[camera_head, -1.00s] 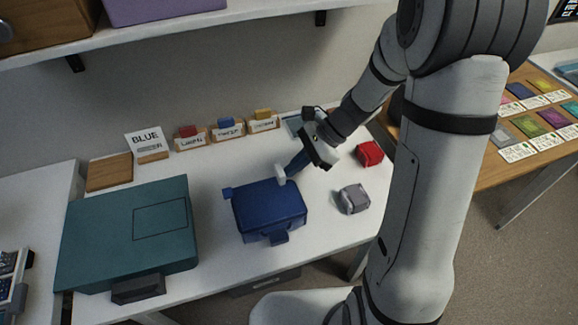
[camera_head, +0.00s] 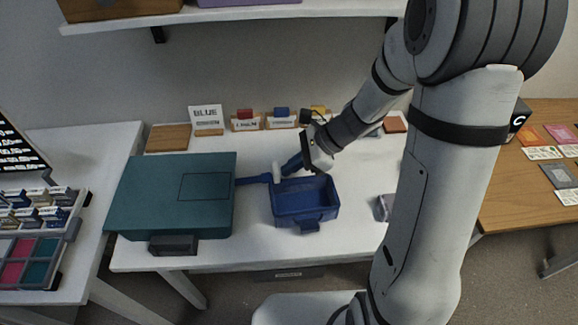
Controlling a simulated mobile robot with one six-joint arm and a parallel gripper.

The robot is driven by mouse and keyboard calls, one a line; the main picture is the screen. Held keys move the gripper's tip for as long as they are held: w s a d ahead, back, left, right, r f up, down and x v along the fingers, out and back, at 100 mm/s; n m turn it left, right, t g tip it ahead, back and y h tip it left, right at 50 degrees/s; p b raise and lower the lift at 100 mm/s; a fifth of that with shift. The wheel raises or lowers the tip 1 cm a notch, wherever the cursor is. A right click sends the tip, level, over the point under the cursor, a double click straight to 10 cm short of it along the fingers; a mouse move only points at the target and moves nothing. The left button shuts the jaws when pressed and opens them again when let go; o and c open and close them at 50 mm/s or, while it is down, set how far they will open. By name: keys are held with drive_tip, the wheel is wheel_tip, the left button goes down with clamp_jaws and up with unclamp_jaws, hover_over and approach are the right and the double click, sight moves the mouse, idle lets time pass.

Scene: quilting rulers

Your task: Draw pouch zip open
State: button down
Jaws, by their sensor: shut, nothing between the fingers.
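The blue pouch (camera_head: 306,213) sits on the white table, and its top is open, showing a dark blue hollow inside. A narrow blue strip (camera_head: 253,180) sticks out from its back left corner toward the teal case. My gripper (camera_head: 280,172) reaches down from the upper right, with its pale tips at the pouch's back left corner, by the inner end of the strip. It is shut with nothing held. Whether the tips touch the strip or the pouch cannot be told.
The teal case (camera_head: 150,205) lies close on the left. A grey pouch (camera_head: 382,208) is partly behind my arm. A shelf (camera_head: 230,16) hangs above.

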drive_tip(key=shift+d, duration=0.2)
drive_tip(key=shift+d, duration=0.2)
drive_tip(key=d+f+p+v, duration=0.2)
drive_tip(key=v, duration=1)
drive_tip(key=s+d+r+n+t+h+p, duration=0.2)
drive_tip(key=s+r+n+h+p, duration=0.5)
drive_tip(key=s+r+n, duration=0.6)
drive_tip(key=shift+r+n+t+h, duration=0.6)
drive_tip(key=shift+n+h, duration=0.4)
drive_tip(key=shift+n, duration=1.1)
drive_tip(key=shift+s+d, duration=0.1)
